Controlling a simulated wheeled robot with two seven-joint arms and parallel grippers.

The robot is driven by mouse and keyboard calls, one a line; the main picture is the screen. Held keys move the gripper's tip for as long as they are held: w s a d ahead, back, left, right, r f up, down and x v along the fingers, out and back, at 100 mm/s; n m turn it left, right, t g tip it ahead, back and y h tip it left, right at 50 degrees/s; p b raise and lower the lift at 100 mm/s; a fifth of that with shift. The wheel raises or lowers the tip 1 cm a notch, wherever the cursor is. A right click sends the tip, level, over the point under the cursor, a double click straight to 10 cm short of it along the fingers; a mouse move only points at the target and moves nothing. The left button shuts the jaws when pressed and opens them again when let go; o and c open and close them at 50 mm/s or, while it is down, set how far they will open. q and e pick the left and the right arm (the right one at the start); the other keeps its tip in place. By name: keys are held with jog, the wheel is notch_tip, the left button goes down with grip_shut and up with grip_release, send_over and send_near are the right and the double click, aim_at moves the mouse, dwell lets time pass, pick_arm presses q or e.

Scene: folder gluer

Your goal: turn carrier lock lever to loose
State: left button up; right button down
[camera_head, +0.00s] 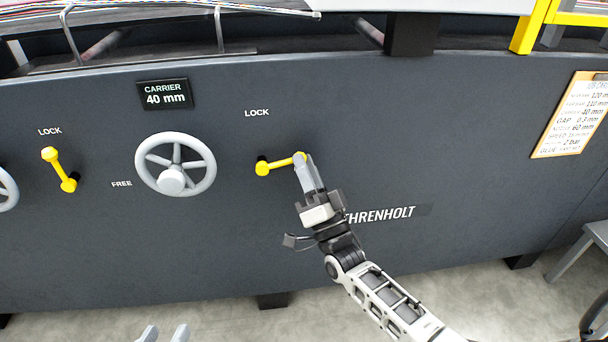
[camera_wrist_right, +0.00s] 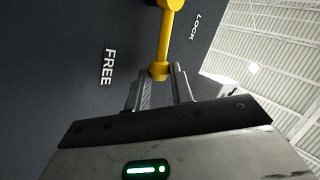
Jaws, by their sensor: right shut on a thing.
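The yellow carrier lock lever (camera_head: 281,165) is on the dark machine panel, right of the carrier handwheel. It points right from its pivot, tilted slightly up, with its knob end at my right gripper (camera_head: 303,160). In the right wrist view the lever (camera_wrist_right: 164,38) ends in a knob between the two fingertips (camera_wrist_right: 160,80), and the gripper is shut on it. A LOCK label (camera_head: 257,113) is above the lever. A FREE label (camera_wrist_right: 109,67) shows in the wrist view; the arm hides it in the head view. My left gripper (camera_head: 165,334) shows only fingertips at the bottom edge, apart and empty.
The grey handwheel (camera_head: 149,160) sits left of the lever, under a "CARRIER 40 mm" display (camera_head: 166,94). Another yellow lever (camera_head: 59,170) stands further left, its knob up. A job sheet (camera_head: 571,115) hangs at the right. The panel's lower part is clear.

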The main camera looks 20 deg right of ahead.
pick_arm(q)
jog(key=shift+w+d+r+n+t+h+b, duration=0.15)
jog(key=shift+d+r+n+t+h+b, duration=0.2)
jog(key=shift+b, duration=0.5)
pick_arm(e)
jog(key=shift+f+m+h, duration=0.4)
jog(key=shift+m+h, duration=0.4)
jog(key=shift+m, duration=0.1)
jog(key=shift+f+m+h, duration=0.35)
jog(key=shift+m+h, duration=0.45)
jog(key=shift+m, duration=0.1)
jog(key=shift+t, duration=0.3)
jog(key=c, duration=1.5)
grip_release()
jog(key=shift+s, duration=0.1)
jog(key=v, duration=1.2)
pick_arm(q)
jog(key=shift+f+p, duration=0.1)
jog(key=shift+p, duration=0.2)
pick_arm(e)
jog(key=shift+a+r, duration=0.1)
jog(key=shift+r, duration=0.1)
